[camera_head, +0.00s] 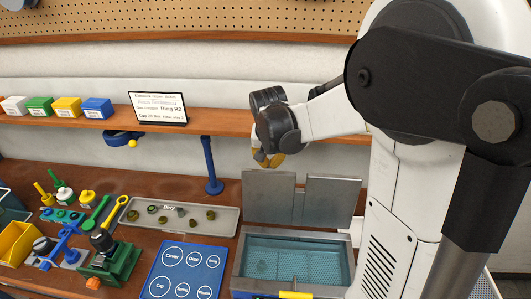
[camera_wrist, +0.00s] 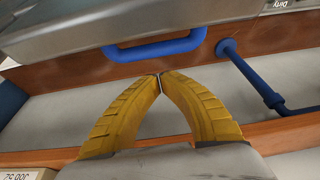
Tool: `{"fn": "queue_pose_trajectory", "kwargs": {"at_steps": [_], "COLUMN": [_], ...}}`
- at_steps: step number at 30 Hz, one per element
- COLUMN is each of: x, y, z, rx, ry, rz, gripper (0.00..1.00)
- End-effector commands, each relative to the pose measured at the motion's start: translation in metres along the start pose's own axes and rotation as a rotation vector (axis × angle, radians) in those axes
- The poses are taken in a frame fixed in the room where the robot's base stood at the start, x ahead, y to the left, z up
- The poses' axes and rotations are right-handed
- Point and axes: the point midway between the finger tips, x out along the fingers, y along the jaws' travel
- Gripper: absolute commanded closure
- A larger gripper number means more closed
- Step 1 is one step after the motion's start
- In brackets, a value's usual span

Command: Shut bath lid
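The bath (camera_head: 238,263) is a grey metal box with a teal perforated inside, at the lower middle of the head view. Its top is open. The grey lid (camera_head: 270,198) stands upright along its back edge, with a slot between two panels. My gripper (camera_head: 267,160) is in the air above and behind the lid, apart from it in the picture. In the wrist view my gripper's yellow fingers (camera_wrist: 159,78) meet at the tips, with nothing between them. A blue handle (camera_wrist: 155,48) and a grey metal surface (camera_wrist: 60,25) show beyond them; I cannot tell whether these belong to the bath.
A wooden shelf (camera_head: 228,129) with a sign (camera_head: 158,108) and coloured boxes runs behind. A blue post (camera_head: 211,167) stands left of the lid. A tray (camera_head: 225,222) with small parts, a blue labelled mat (camera_head: 172,269) and a green fixture (camera_head: 113,262) lie left of the bath.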

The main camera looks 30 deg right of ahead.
Motion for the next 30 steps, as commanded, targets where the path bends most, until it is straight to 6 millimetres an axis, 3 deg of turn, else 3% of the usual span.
{"fn": "queue_pose_trajectory", "kwargs": {"at_steps": [7,30], "x": [-0.019,-0.029], "y": [0.000,0.000], "z": [0.021,0.030], "rx": [-0.002,-0.002], "ry": [-0.001,0.057], "rz": [0.000,0.003], "gripper": [1.00,1.00]}}
